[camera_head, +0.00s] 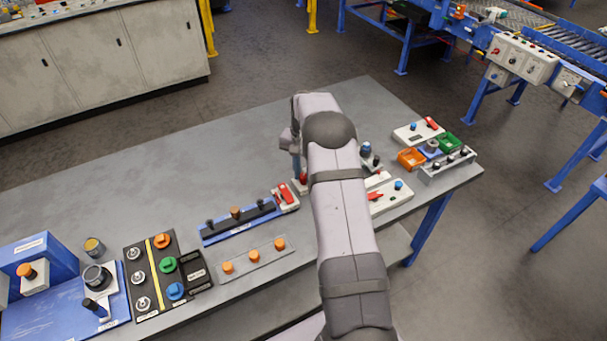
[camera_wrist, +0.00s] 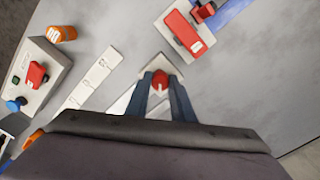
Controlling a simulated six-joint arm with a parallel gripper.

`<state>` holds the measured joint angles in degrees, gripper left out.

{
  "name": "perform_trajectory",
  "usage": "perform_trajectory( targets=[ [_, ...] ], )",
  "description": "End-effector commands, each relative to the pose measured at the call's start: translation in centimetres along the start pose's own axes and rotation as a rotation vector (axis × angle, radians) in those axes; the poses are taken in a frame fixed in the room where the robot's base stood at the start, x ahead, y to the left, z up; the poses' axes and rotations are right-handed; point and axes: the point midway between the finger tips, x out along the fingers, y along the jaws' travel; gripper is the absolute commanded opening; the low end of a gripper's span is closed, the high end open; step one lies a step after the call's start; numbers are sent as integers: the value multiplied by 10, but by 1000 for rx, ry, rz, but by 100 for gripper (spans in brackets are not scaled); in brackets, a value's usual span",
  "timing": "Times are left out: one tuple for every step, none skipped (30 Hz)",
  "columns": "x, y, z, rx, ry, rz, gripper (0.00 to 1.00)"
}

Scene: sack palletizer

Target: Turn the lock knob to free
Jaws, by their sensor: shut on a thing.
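The red knob (camera_wrist: 160,79) sits on a small pale base (camera_wrist: 153,62) in the wrist view. My gripper (camera_wrist: 161,88) has one blue-grey finger on each side of the knob and is shut on it. A light mark shows on the knob's face. In the head view the red knob (camera_head: 303,178) is a small patch beneath my gripper (camera_head: 298,168), and my arm hides much of that area. I cannot read the knob's labels or its exact angle.
A red switch block (camera_wrist: 184,31) stands close by, beside a long blue fixture (camera_head: 240,222). A white box (camera_wrist: 37,72) with red and blue controls lies left in the wrist view. Orange (camera_head: 411,157) and green bins stand at the right. The table's back middle is clear.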

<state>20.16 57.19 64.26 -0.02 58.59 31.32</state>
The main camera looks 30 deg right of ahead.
Motion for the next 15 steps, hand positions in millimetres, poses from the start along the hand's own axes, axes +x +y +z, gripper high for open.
perform_trajectory(
  targets=[
    [-1,0,0,-45,1,-1,0],
    [-1,0,0,-73,1,-1,0],
    [-1,0,0,-111,2,-1,0],
    [-1,0,-1,-140,2,-1,0],
    [-1,0,-1,-168,2,-1,0],
    [-1,0,-1,-206,2,-1,0],
    [-1,0,-1,-234,2,-1,0],
    [-1,0,-1,-263,2,-1,0],
    [-1,0,-1,-300,2,-2,0],
    [-1,0,-1,-327,3,-2,0],
    [-1,0,-1,-355,3,-2,0],
    [-1,0,-1,-390,3,-2,0],
    [-1,0,-1,-415,3,-1,0],
    [-1,0,-1,-440,3,-1,0],
    [-2,0,-1,-472,3,-1,0]
  ],
)
